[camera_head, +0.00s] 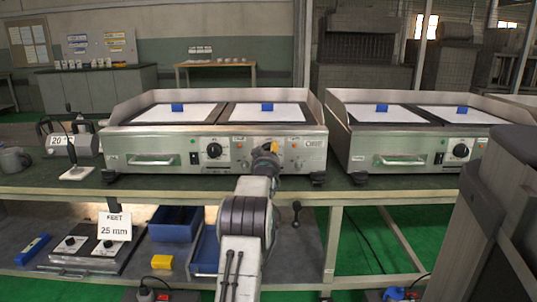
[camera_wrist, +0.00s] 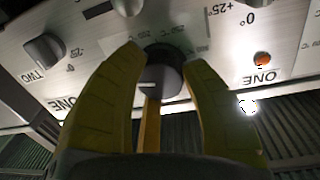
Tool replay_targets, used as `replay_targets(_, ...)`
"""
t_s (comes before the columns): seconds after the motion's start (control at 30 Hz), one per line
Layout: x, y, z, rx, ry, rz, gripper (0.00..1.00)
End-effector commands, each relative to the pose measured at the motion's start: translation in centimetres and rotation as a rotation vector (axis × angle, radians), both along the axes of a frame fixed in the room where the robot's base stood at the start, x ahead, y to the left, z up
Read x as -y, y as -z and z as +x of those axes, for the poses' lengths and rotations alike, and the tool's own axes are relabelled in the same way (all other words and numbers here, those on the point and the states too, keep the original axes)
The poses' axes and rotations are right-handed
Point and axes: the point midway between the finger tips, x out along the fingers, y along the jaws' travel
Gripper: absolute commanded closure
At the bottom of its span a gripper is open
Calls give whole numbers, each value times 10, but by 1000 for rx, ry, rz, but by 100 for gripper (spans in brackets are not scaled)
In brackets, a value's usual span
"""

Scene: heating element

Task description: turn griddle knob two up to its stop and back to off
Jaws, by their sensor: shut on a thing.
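A steel griddle (camera_head: 130,138) stands on the bench, and my gripper (camera_head: 268,153) is at its front panel, right of a black knob (camera_head: 214,150). In the wrist view, my gripper's yellow-green fingers (camera_wrist: 162,66) are closed around a dark round knob (camera_wrist: 160,84) with a light mark on its face. Its own label is hidden. Another knob (camera_wrist: 44,50) sits to the left, beside an upside-down label reading TWO (camera_wrist: 36,76). An orange lamp (camera_wrist: 262,59) shows at the right, above a label reading ONE (camera_wrist: 262,78).
A second griddle (camera_head: 400,145) stands to the right on the same bench. A dark upright shape (camera_head: 500,210) fills the right foreground. The shelf below holds blue bins (camera_head: 176,222) and a yellow block (camera_head: 162,262). A grey mug (camera_head: 14,160) is at the left.

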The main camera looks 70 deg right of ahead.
Motion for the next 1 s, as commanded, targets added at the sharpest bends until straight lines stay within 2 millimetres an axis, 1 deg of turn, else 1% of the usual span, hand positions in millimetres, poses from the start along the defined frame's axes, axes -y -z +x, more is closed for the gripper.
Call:
replay_targets(0.27,0,1,0,-63,0,-20,91)
replay_targets(0.8,0,2,0,-446,9,-149,91)
replay_targets(1.0,0,3,1,-559,13,-184,91)
